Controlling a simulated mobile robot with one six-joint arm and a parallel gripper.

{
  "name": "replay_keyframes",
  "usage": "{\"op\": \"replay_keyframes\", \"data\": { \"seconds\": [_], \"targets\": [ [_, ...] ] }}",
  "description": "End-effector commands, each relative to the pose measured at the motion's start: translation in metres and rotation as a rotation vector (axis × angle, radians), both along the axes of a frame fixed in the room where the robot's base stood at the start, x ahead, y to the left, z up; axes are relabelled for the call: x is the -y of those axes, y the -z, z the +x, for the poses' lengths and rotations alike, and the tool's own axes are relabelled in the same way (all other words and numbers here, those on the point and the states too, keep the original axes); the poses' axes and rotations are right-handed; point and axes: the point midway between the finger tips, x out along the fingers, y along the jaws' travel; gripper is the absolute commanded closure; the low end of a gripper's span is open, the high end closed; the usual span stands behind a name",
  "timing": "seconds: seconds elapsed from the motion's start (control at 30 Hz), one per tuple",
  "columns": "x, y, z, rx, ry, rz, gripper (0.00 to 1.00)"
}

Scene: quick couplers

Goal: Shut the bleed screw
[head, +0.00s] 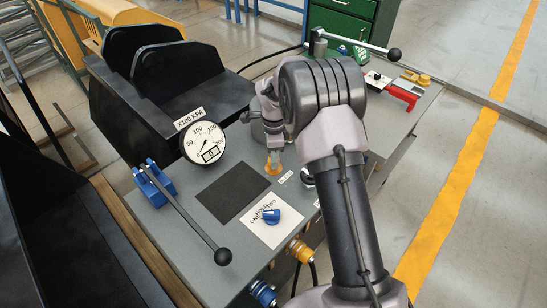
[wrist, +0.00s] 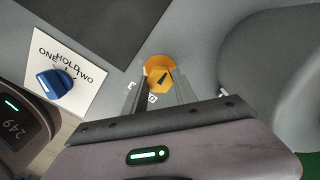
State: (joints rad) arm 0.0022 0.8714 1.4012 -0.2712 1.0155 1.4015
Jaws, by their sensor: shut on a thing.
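The bleed screw is a round orange-yellow knob (wrist: 159,72) with a dark pointer mark, set on the grey panel. In the head view the bleed screw (head: 272,169) shows just under my gripper (head: 273,155), right of the black mat. My gripper (wrist: 158,87) reaches down to it in the wrist view, one finger on each side, shut on the knob. The near side of the knob and part of the label beside it are hidden by the fingers.
A blue selector knob (head: 270,216) on a white HOLD plate and a pressure gauge (head: 205,142) stand nearby. A long black-ended lever (head: 190,215) lies to the left. Blue and orange couplers (head: 263,292) line the front edge. The black mat (head: 232,190) is clear.

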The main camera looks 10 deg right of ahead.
Motion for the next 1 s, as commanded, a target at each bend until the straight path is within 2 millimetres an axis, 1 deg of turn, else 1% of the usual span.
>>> {"op": "replay_keyframes", "data": {
  "seconds": [0.3,0.8,0.83,0.9,0.93,1.0],
  "targets": [
    [0.0,-0.0002,0.0002,0.001,0.093,0.0,1.0],
    [0.0,-0.0005,0.0003,0.001,0.108,0.0,1.0],
    [0.0,-0.0005,0.0003,0.001,0.108,0.0,0.63],
    [0.0,-0.0004,0.0003,0.001,0.108,0.0,0.49],
    [0.0,-0.0004,0.0003,0.001,0.108,0.0,0.45],
    [0.0,-0.0003,0.0002,0.001,0.108,0.0,0.45]
  ]
}}
